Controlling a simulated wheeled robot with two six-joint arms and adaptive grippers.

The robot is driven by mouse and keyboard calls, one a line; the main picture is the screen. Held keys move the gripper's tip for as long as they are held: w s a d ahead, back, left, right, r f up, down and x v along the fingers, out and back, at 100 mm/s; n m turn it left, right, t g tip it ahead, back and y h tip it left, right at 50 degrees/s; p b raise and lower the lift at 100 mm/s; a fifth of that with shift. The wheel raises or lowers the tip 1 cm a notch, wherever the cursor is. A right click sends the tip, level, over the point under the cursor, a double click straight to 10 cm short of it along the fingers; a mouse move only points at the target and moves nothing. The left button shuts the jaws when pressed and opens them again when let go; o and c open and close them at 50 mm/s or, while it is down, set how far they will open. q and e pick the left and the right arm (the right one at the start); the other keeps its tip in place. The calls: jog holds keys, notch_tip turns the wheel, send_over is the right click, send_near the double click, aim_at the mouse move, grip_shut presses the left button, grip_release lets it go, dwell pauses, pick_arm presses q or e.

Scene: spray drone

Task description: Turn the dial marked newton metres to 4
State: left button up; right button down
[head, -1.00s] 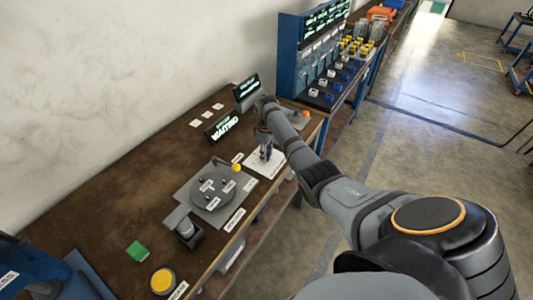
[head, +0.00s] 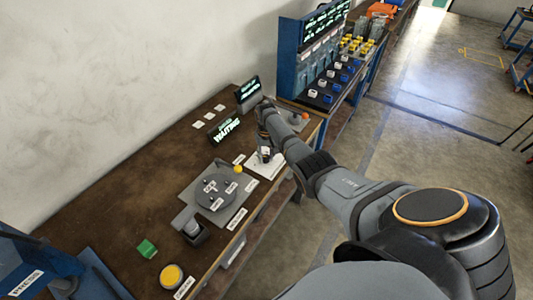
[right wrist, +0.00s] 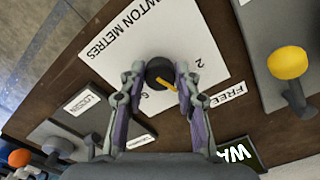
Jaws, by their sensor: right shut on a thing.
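The dial is a round black knob (right wrist: 158,70) with a yellow pointer, on a white plate (right wrist: 120,52) printed NEWTON METRES. In the right wrist view the pointer slants to the lower right. A 2 shows at the plate's right and what looks like a 6 near its lower edge; other marks are hidden by my fingers. My right gripper (right wrist: 160,76) is shut on the knob, one finger on each side. In the head view the right gripper (head: 265,154) stands over the plate (head: 258,172), hiding the knob. My left gripper is not in view.
A grey turntable fixture (head: 205,208) with a yellow-balled lever (head: 238,169) stands close beside the plate. A lit WAITING display (head: 224,129) is behind. The bench front edge is close by.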

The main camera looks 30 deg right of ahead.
aim_at(266, 158)
jog(key=shift+m+p, duration=0.4)
jog(key=shift+m, duration=1.1)
jog(key=shift+w, duration=0.1)
jog(key=c, duration=1)
grip_release()
jog(key=shift+o, duration=0.2)
jog(key=shift+r, duration=0.1)
notch_tip(266, 158, up, 12)
jog(key=shift+a, duration=0.1)
